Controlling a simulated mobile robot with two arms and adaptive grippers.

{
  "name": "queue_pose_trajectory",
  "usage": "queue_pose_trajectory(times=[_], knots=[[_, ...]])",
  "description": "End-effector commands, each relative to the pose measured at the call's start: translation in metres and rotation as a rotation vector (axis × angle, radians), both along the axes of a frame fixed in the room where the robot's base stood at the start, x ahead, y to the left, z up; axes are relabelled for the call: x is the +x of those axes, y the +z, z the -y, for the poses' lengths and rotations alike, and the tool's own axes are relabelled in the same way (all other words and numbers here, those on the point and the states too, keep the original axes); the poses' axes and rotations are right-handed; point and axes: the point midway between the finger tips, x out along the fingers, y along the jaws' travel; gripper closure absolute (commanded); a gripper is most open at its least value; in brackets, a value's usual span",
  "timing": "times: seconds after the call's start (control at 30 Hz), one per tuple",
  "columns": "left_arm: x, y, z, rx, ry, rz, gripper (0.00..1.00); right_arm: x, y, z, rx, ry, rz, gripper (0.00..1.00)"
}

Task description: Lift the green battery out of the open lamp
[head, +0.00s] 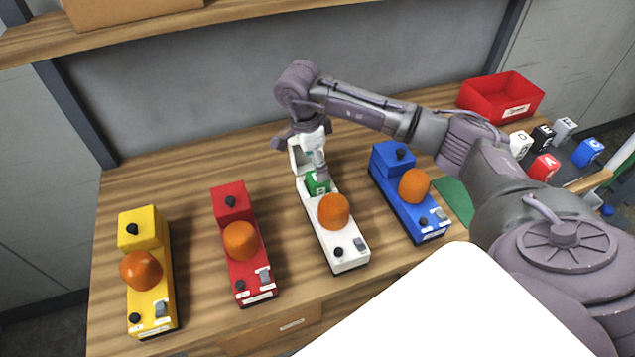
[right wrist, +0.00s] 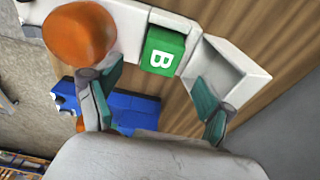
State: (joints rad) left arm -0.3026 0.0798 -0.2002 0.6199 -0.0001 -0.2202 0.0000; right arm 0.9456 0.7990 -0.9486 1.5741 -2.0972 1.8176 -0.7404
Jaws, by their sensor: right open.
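The open lamp is the white one (head: 337,240) with an orange dome; its lid (head: 297,152) is tipped up at the far end. The green battery (head: 318,184) sits in the lamp's open compartment. In the right wrist view the battery (right wrist: 162,50), marked with a white B, lies between the orange dome and the raised white lid (right wrist: 225,70). My right gripper (head: 316,168) is above the compartment, partly hiding the battery in the head view. In the right wrist view its two fingers (right wrist: 157,98) are apart, with nothing between them. My left gripper is not in view.
Yellow (head: 150,290), red (head: 245,265) and blue lamps (head: 405,200) stand on the wooden table (head: 195,320) beside the white one. A red bin (head: 480,100) stands at the back right. Several lettered blocks (head: 543,167) lie at the right. A shelf (head: 220,22) runs above the back.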

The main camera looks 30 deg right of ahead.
Motion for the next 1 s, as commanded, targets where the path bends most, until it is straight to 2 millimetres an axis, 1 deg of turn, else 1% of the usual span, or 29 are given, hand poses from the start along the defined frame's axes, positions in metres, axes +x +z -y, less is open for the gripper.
queue_pose_trajectory(times=[0.17, 0.33, 0.4, 0.5, 0.6, 0.77, 1.0], knots=[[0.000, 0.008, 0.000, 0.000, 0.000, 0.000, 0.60, -0.001, -0.010, 0.001, 0.001, 0.001, -0.002, 0.19], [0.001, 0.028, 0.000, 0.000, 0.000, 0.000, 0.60, -0.001, -0.033, 0.003, 0.001, -0.001, -0.005, 0.19], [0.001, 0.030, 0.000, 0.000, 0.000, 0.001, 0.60, -0.001, -0.045, 0.005, 0.001, -0.001, -0.004, 0.19], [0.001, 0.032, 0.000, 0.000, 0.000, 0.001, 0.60, 0.000, -0.055, 0.006, 0.001, 0.000, -0.002, 0.19], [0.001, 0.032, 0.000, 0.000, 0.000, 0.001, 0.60, 0.000, -0.058, 0.007, 0.001, 0.001, 0.000, 0.19], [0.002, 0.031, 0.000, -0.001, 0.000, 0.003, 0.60, 0.000, -0.059, 0.007, 0.001, 0.001, 0.001, 0.19], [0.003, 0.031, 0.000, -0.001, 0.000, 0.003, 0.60, 0.000, -0.058, 0.007, 0.001, 0.001, 0.001, 0.59]])
